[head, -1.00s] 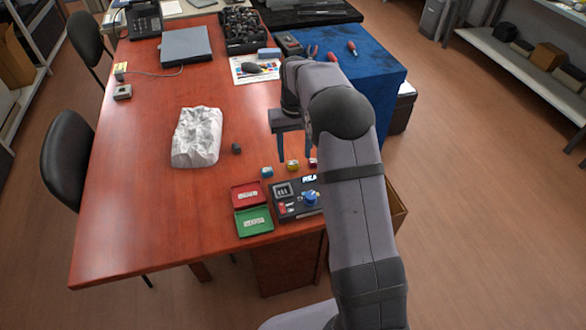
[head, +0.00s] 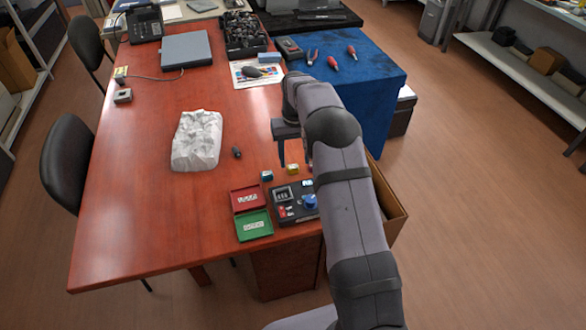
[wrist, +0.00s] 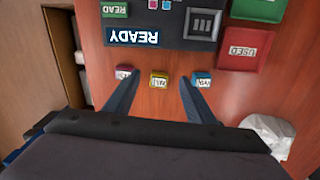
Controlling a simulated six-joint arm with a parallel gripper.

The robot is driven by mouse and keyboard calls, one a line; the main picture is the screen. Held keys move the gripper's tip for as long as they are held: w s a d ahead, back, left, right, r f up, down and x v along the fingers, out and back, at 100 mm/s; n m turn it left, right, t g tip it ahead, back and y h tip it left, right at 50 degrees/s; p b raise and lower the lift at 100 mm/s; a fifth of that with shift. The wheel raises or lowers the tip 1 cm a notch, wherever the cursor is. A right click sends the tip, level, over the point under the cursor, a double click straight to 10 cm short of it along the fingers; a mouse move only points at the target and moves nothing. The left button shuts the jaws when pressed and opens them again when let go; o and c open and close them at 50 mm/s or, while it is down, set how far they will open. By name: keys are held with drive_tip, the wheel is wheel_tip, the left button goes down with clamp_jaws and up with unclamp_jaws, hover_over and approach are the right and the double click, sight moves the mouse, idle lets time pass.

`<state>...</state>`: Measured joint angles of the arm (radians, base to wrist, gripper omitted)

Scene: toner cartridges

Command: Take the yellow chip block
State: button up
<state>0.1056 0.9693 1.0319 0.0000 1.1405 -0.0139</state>
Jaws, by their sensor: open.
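The yellow chip block (head: 294,169) stands on the red-brown table, behind the black reader box (head: 294,201). In the wrist view the yellow block (wrist: 159,79) lies midway between my two fingers, with a gap on each side. My gripper (head: 296,154) is open and empty, pointing down over the block; I cannot tell its exact height. A cyan block (wrist: 202,78) is just outside the right finger and a magenta block (wrist: 123,72) just outside the left one. In the head view the cyan block (head: 266,176) shows, while my arm hides the magenta one.
A red tray (head: 235,190) and a green tray (head: 240,238) lie left of the reader. A small dark piece (head: 237,152) and a crumpled white bag (head: 196,141) sit farther left. An open cardboard box (head: 393,225) stands beyond the table's right edge.

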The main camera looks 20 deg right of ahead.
sight(294, 170)
drive_tip(key=f, duration=0.1)
drive_tip(key=w+f+p, duration=0.1)
drive_tip(key=f, duration=0.1)
drive_tip(key=shift+f, duration=0.95)
drive_tip(key=c, duration=1.1)
